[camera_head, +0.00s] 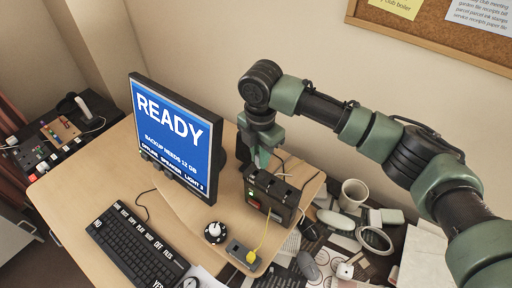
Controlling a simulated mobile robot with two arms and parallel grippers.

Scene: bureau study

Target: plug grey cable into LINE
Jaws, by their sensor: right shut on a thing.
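My right gripper (262,157) points down just behind a dark box (271,196) on the desk. It is shut, apparently on the end of the grey cable, but the held part is too small and hidden to make out. Thin dark cables run on the desk at the box's back right. The box has small green and red marks on its front; the LINE label cannot be read, and the sockets at its back are hidden. A yellow cable (264,240) runs from the box to a small grey unit (242,253). My left gripper is not in view.
A monitor (175,135) reading READY stands left of the gripper. A black keyboard (137,246) and a round dial (214,232) lie in front. A white mug (353,194) and clutter crowd the lower surface at right. The desk's left part is clear.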

